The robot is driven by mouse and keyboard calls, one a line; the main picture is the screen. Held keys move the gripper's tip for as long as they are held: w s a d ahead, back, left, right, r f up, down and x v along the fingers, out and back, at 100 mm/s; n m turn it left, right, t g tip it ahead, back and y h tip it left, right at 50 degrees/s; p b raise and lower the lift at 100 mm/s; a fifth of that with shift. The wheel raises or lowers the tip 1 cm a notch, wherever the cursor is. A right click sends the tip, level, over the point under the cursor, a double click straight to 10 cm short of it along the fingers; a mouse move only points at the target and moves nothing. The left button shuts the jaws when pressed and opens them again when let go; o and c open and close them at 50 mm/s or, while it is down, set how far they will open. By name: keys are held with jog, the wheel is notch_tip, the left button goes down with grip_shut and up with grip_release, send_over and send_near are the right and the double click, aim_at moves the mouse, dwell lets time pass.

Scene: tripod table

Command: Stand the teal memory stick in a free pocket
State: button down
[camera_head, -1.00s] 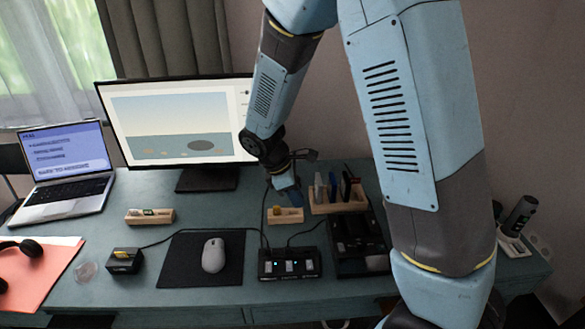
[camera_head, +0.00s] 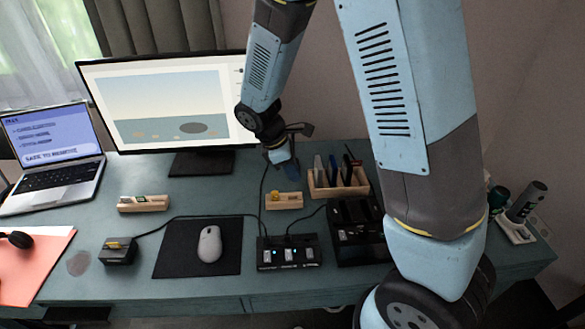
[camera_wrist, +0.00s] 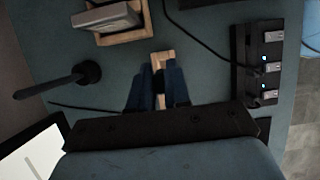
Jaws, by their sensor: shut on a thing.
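My gripper (camera_head: 291,172) points down over the desk, just behind and above a small wooden block holder (camera_head: 290,203). In the wrist view its two dark blue fingers (camera_wrist: 160,78) are close together over a pale wooden holder (camera_wrist: 162,58). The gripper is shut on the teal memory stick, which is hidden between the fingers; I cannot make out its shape. The small holder has a yellow piece at its left end. A second wooden holder (camera_head: 156,204) at the left carries small green and pale pieces.
A wooden rack (camera_head: 355,190) with several upright items stands right of my gripper. A black hub (camera_head: 287,265) with lit lights and cables lies in front. A monitor (camera_head: 160,100) stands behind left, a mouse (camera_head: 209,244) on a black mat (camera_head: 172,262). Bare desk lies between the holders.

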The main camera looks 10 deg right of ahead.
jog(key=shift+f, duration=2.55)
jog(key=shift+f, duration=1.2)
jog(key=c, duration=1)
grip_release()
jog(key=v, duration=1.3)
jog(key=shift+r, duration=0.35)
notch_tip(320, 180, up, 7)
jog(key=m+y, duration=0.2)
jog(key=m, duration=0.2)
send_over(298, 197)
jog(key=s+d+r+m+t+y, duration=0.1)
jog(key=s+d+r+m+t, duration=0.1)
jog(key=s+d+r+m, duration=0.5)
jog(key=s+d+r+m+t+y, duration=0.1)
jog(key=s+d+r+m+t, duration=0.2)
jog(key=s+d+r+m, duration=0.3)
jog(key=s+d+r, duration=0.1)
jog(key=s+r, duration=0.1)
jog(key=s, duration=0.2)
jog(key=shift+d+r+m+t+y, duration=0.3)
jog(key=shift+r+t, duration=0.05)
jog(key=shift+t, duration=0.05)
